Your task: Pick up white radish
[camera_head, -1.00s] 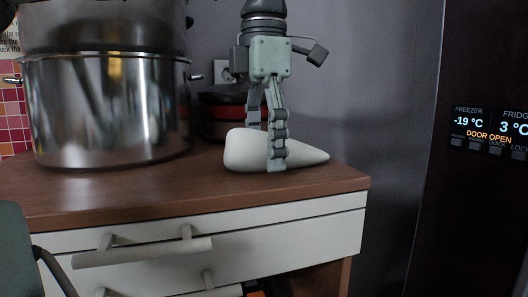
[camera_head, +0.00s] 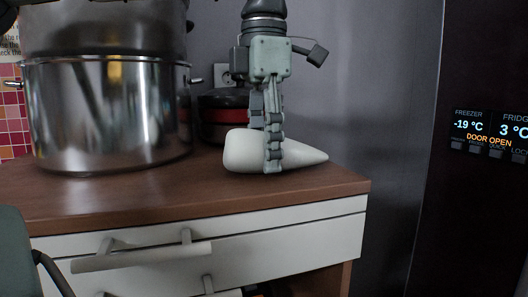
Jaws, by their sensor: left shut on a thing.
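The white radish (camera_head: 245,150) lies on its side on the brown countertop (camera_head: 200,195), near its right end. Its thick end points left and its tapered tip points right. My left gripper (camera_head: 268,150) comes down from above, and its fingers are closed around the middle of the radish. One finger is in front of the radish; the other is behind it and partly hidden. The radish appears to rest on the countertop. My right gripper is not in view.
A large steel pot (camera_head: 108,115) stands on the counter to the left. A black and red pot (camera_head: 222,115) is behind the gripper. The counter's right edge is close to the radish tip. Drawers (camera_head: 290,240) are below, and a dark fridge (camera_head: 480,200) stands at right.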

